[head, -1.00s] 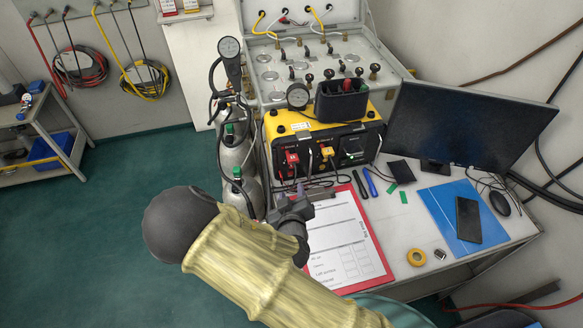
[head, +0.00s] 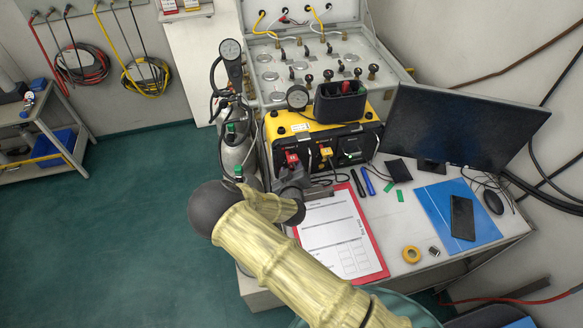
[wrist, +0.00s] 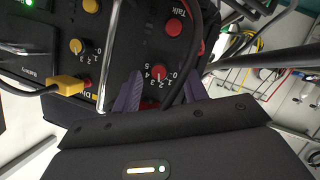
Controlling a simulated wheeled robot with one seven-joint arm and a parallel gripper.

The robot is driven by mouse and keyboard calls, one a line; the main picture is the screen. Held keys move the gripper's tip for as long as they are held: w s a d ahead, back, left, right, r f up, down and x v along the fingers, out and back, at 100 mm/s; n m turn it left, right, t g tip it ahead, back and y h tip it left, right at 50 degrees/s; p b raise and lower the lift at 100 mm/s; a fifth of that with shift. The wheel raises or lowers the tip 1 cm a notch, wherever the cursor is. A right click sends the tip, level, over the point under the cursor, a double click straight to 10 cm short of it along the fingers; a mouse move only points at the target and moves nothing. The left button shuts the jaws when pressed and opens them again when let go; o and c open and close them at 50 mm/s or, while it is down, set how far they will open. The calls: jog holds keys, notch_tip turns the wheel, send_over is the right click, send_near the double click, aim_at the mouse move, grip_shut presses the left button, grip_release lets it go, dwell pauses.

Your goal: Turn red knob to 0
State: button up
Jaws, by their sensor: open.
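The red knob (wrist: 158,73) shows in the wrist view on the black panel front, with a white number scale running 0 to 5 around it. I cannot tell clearly which number its mark points to. My gripper (wrist: 162,88) is open, with one dark purple finger on each side below the knob, and the knob lies roughly in line with the gap. I cannot tell whether the fingers touch it. In the head view my gripper (head: 293,182) is in front of the yellow and black air panel (head: 320,140), and I cannot make out the knob there.
A red part (wrist: 173,26) marked Talk and a yellow knob (wrist: 77,46) are on the same panel. A yellow plug (wrist: 64,84) and a dark cable are close to the fingers. A red clipboard (head: 378,262) lies on the table, and gas cylinders (head: 236,150) stand left.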

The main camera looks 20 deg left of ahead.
jog(key=shift+c, duration=0.4)
grip_shut()
